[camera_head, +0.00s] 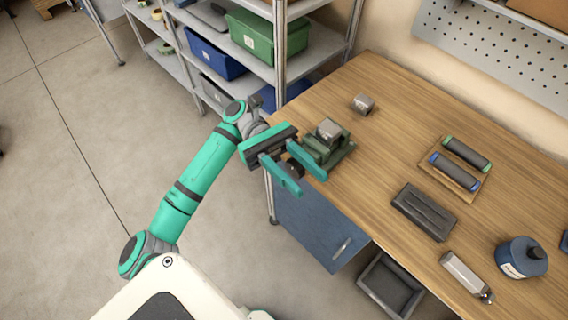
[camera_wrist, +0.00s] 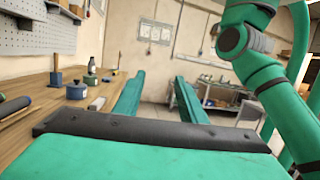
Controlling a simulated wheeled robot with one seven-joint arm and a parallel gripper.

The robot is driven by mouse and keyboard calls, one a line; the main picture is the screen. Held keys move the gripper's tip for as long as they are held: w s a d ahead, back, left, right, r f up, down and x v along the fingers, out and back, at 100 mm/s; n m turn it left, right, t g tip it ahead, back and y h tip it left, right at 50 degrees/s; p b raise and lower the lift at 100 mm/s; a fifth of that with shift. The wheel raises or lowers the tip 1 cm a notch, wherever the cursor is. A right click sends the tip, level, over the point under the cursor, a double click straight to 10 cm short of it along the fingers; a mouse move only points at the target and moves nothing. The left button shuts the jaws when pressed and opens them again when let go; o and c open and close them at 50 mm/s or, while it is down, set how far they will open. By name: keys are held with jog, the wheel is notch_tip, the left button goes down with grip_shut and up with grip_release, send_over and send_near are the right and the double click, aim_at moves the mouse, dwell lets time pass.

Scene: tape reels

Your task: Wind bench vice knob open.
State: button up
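The green bench vice (camera_head: 337,154) sits on the near left corner of the wooden bench, with a grey block (camera_head: 329,130) at its top. My gripper (camera_head: 310,183) is at the bench edge, just in front of the vice. Its two teal fingers are spread apart. A dark part (camera_head: 294,167), which looks like the vice knob, shows between the fingers, partly hidden; I cannot tell whether they touch it. In the wrist view the fingers (camera_wrist: 157,80) are also wide apart, with no vice visible between them.
The bench (camera_head: 390,160) also holds a small grey block (camera_head: 363,104), a tray with two rollers (camera_head: 466,152), a dark slotted block (camera_head: 425,212), a grey bar (camera_head: 465,275) and a blue pot (camera_head: 521,257). Shelving with bins (camera_head: 214,52) stands behind my arm.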

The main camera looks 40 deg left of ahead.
notch_tip(320, 180, up, 11)
jog(key=d+m+g+y, duration=0.3)
jog(key=m+g, duration=0.4)
jog(key=g, duration=0.8)
jog(key=m+t+h, duration=1.2)
jog(key=m+h, duration=1.5)
jog(key=h, duration=0.6)
send_over(302, 172)
jog(key=s, duration=0.4)
notch_tip(302, 172, down, 12)
jog(key=w+d+f+t+h, duration=0.1)
jog(key=f+t, duration=0.2)
jog(key=f, duration=0.2)
jog(key=w+d+f+t+h, duration=0.1)
jog(key=f+t, duration=0.2)
jog(key=f, duration=0.2)
jog(key=w+d+f+m+t+h, duration=0.1)
jog(key=d+f+t, duration=0.1)
jog(key=f, duration=0.4)
jog(key=shift+w+t+h, duration=0.3)
jog(key=shift+t+h, duration=0.1)
jog(key=shift+t, duration=0.2)
jog(key=shift+f, duration=0.1)
jog(key=shift+a, duration=0.35)
jog(key=a, duration=0.6)
jog(key=w+a, duration=0.1)
jog(key=a, duration=0.3)
